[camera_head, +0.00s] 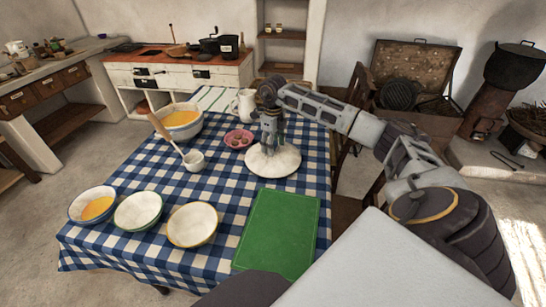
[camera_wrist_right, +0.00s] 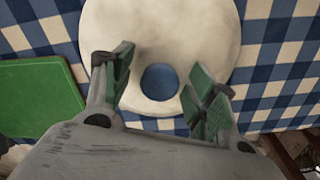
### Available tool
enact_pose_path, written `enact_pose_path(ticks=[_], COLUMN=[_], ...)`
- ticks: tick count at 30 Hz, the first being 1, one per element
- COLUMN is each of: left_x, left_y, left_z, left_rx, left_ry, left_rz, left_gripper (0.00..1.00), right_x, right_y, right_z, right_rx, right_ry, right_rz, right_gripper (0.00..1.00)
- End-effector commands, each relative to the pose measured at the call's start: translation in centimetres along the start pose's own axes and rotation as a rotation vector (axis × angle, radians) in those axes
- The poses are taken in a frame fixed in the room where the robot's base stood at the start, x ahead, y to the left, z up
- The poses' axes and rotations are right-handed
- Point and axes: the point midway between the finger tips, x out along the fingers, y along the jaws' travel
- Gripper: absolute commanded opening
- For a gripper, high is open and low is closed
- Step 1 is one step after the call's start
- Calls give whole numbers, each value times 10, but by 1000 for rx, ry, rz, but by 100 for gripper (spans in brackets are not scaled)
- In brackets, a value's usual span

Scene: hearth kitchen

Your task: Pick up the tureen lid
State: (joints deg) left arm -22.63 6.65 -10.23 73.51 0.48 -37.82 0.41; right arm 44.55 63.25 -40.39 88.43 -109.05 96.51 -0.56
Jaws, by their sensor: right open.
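The tureen lid (camera_head: 288,166) is a white, round, shallow piece lying on the checked tablecloth. It also fills the upper middle of the right wrist view (camera_wrist_right: 165,30), with a round blue spot near its lower edge; I cannot tell whether that is a knob or an opening. My right gripper (camera_head: 270,144) points down over the lid. In the right wrist view its green-padded fingers (camera_wrist_right: 160,78) are open on either side of the blue spot, with nothing held. Whether they touch the lid is unclear. The large soup bowl (camera_head: 182,131) with a ladle stands back left. My left gripper is not in view.
A green board (camera_head: 278,232) lies in front of the lid. Three bowls, including a yellow-rimmed one (camera_head: 193,224), line the front left. A chair (camera_head: 350,105) is at the right.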

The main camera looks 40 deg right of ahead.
Motion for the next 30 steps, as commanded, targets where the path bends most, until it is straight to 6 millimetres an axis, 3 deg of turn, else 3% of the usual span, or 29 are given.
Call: enact_pose_path(ticks=[5,18,30], left_x=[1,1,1], left_y=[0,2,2], left_z=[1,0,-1], left_rx=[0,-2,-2], left_ry=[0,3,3], left_rz=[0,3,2], left_gripper=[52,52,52], right_x=[0,0,-1], right_y=[0,0,0], right_z=[0,0,0], right_rx=[0,0,0], right_ry=[0,0,-2], right_rz=[0,0,-1], right_gripper=[55,0,0])
